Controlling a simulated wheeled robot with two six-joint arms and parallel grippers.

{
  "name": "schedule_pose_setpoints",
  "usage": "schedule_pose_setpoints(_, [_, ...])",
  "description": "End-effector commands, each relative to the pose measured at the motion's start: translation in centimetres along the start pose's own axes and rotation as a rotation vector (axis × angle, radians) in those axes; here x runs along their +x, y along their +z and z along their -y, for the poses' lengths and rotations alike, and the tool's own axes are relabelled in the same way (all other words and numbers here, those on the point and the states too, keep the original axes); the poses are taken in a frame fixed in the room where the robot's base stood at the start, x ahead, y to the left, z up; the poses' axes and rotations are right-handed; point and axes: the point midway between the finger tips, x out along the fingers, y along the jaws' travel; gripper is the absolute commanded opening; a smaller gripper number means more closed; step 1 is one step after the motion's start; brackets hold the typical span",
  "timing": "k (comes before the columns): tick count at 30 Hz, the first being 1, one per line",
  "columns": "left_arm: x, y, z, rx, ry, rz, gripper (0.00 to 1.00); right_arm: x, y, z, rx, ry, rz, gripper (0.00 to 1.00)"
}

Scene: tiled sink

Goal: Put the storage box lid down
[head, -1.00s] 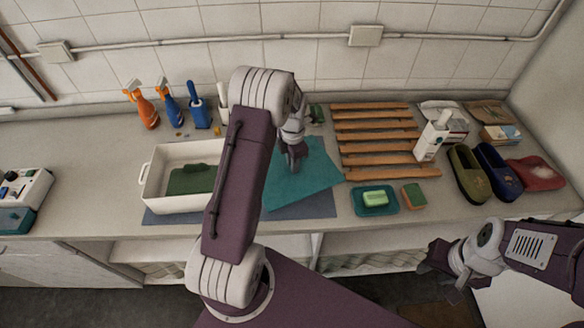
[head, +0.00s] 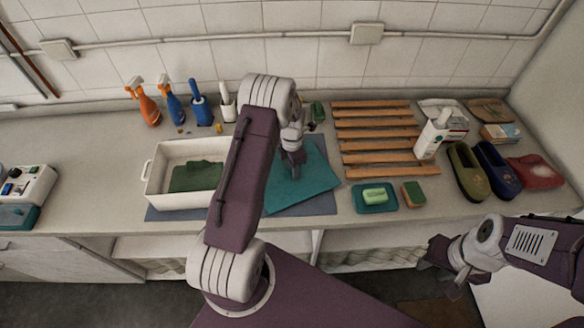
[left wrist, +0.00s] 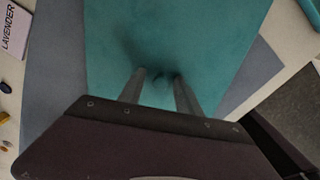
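The flat teal storage box lid (head: 315,180) lies at the middle of the counter, over part of a grey-blue mat (head: 320,206). It fills the middle of the left wrist view (left wrist: 215,40). My left gripper (head: 294,171) points down onto the lid. The white storage box (head: 160,192), open at the top with a dark green cloth (head: 195,177) inside, stands to the left. My right gripper (head: 440,268) hangs in front of the counter, open and empty.
A wooden slatted rack (head: 378,140), a soap dish (head: 373,205) and a sponge (head: 413,194) are right of the lid. Slippers (head: 468,172) and a white bottle (head: 433,135) stand further right.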

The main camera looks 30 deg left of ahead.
Motion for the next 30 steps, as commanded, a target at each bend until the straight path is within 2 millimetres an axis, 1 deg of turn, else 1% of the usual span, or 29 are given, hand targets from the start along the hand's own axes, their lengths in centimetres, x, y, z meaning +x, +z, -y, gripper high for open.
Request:
schedule_pose_setpoints(8, [-0.1,0.0,0.0,0.000,0.000,0.000,0.40,-0.1,0.0,0.0,0.000,0.000,0.000,0.36])
schedule_pose_setpoints(10, [-0.5,0.0,0.0,0.000,0.000,0.000,0.40,-0.4,0.0,0.0,0.000,0.000,0.000,0.36])
schedule_pose_setpoints(12, [-0.9,0.1,-0.1,0.000,0.002,0.001,0.40,0.0,0.0,0.0,0.000,0.000,0.000,0.36])
schedule_pose_setpoints(14, [-1.9,0.1,-0.1,0.000,0.003,0.002,0.40,0.3,0.0,0.0,0.000,0.000,0.000,0.36])
schedule_pose_setpoints(17, [-4.2,0.1,-0.1,0.000,0.005,0.004,0.40,0.9,0.1,0.0,0.000,0.000,0.000,0.36])
schedule_pose_setpoints(21, [-7.8,0.1,-0.1,0.000,0.005,0.004,0.40,1.5,0.2,0.0,0.000,0.000,0.000,0.36])
schedule_pose_setpoints(24, [-10.0,0.1,-0.1,0.000,0.004,0.003,0.40,1.8,0.2,0.0,0.000,0.000,0.000,0.36])
schedule_pose_setpoints(27, [-11.4,0.0,0.0,0.000,0.002,0.001,0.40,1.9,0.2,0.0,0.000,0.000,0.000,0.36])
schedule_pose_setpoints(30, [-12.2,0.0,0.0,0.000,0.001,0.000,0.40,1.9,0.2,0.0,0.000,0.000,0.000,0.36])
